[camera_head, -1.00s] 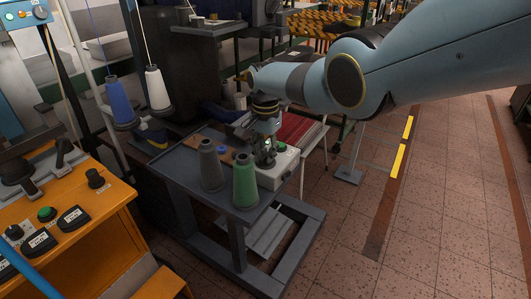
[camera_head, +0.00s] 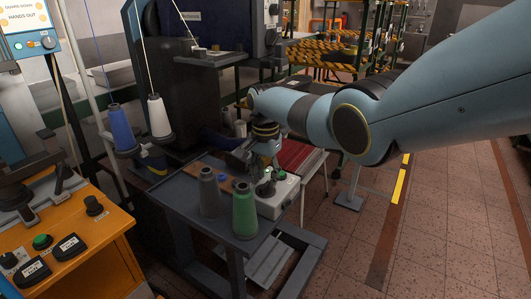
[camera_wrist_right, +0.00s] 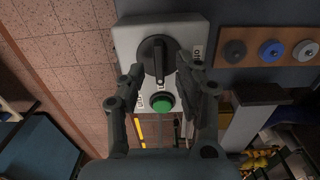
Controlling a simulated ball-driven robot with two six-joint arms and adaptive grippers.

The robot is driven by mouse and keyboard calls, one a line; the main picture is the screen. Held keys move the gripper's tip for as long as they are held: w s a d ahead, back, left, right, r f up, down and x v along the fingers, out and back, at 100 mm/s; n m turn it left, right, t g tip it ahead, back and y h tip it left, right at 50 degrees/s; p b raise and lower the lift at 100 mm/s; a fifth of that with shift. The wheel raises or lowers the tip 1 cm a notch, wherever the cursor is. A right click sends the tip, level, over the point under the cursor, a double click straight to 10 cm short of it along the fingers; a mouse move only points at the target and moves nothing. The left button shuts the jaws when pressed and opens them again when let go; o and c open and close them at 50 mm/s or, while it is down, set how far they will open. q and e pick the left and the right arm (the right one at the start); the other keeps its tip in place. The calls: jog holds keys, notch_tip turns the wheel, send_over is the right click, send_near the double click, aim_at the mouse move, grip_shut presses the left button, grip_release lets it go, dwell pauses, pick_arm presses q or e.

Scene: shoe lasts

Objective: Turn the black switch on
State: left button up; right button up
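The black switch (camera_wrist_right: 157,58) is a round rotary knob with a raised bar, on a pale grey control box (camera_wrist_right: 190,28). In the right wrist view its bar runs nearly straight up and down. A green button (camera_wrist_right: 162,103) sits below it there. My right gripper (camera_wrist_right: 161,68) is open, with one fingertip on each side of the knob's lower part. I cannot tell whether they touch it. In the head view my right gripper (camera_head: 266,178) is over the control box (camera_head: 280,198), and the knob is mostly hidden. My left gripper is not in view.
A green cone (camera_head: 245,212) and a grey cone (camera_head: 209,192) stand left of the box on the dark stand (camera_head: 180,190). An orange console (camera_head: 80,230) with other black knobs is at the left. Tiled floor (camera_head: 440,220) is open at the right.

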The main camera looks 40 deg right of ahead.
aim_at(266, 184)
notch_tip(266, 184, up, 10)
dwell(0.3)
dwell(0.4)
